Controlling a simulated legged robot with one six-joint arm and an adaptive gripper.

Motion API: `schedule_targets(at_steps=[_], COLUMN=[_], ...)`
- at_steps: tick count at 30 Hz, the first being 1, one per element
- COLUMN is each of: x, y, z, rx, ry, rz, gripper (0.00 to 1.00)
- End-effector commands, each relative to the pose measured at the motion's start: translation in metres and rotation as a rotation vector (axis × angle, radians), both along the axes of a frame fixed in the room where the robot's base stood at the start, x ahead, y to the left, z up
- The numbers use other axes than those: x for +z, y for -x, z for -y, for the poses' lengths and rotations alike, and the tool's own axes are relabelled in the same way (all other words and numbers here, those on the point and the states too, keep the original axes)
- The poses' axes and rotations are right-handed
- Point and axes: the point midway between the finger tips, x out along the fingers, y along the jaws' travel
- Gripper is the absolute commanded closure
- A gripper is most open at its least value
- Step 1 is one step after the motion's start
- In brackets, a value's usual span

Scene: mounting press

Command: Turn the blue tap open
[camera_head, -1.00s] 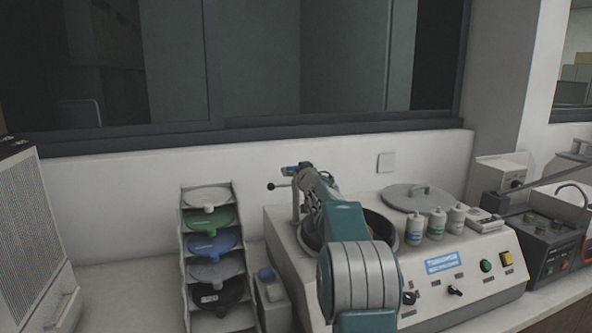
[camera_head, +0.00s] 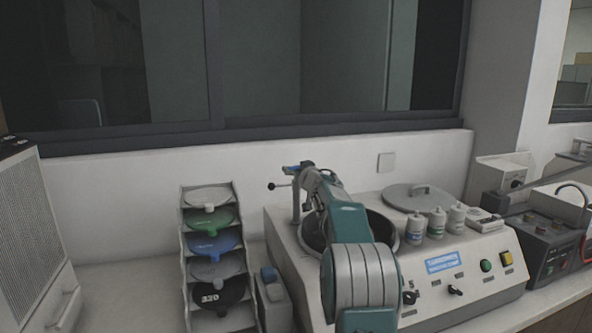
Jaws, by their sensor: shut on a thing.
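The blue tap (camera_head: 290,169) tops a grey post (camera_head: 296,205) at the back left of the mounting press (camera_head: 283,234). A dark ball-ended lever (camera_head: 274,186) sticks out to the left just below the blue part. My gripper (camera_head: 305,170) is at the post's top, shut on the blue tap. My teal and grey arm comes from the front and hides part of the press's round opening. The fingertips are small and partly hidden at this distance.
A rack of coloured holders (camera_head: 191,262) stands left of the press. Several white bottles (camera_head: 437,224) and a round lid (camera_head: 404,199) sit on its top at right. A dark control box (camera_head: 545,240) stands further right. The wall is close behind.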

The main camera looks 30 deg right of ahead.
Motion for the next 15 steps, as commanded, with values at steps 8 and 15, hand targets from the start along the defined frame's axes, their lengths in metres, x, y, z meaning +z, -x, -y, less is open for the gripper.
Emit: schedule_targets(at_steps=[8,15], x=[0.0020,0.0023], y=[0.0005,0.0008], z=[0.0016,0.0001], rx=[0.189,0.300], ry=[0.003,0.000], rz=[0.000,-0.002], gripper=[0.63,0.63])
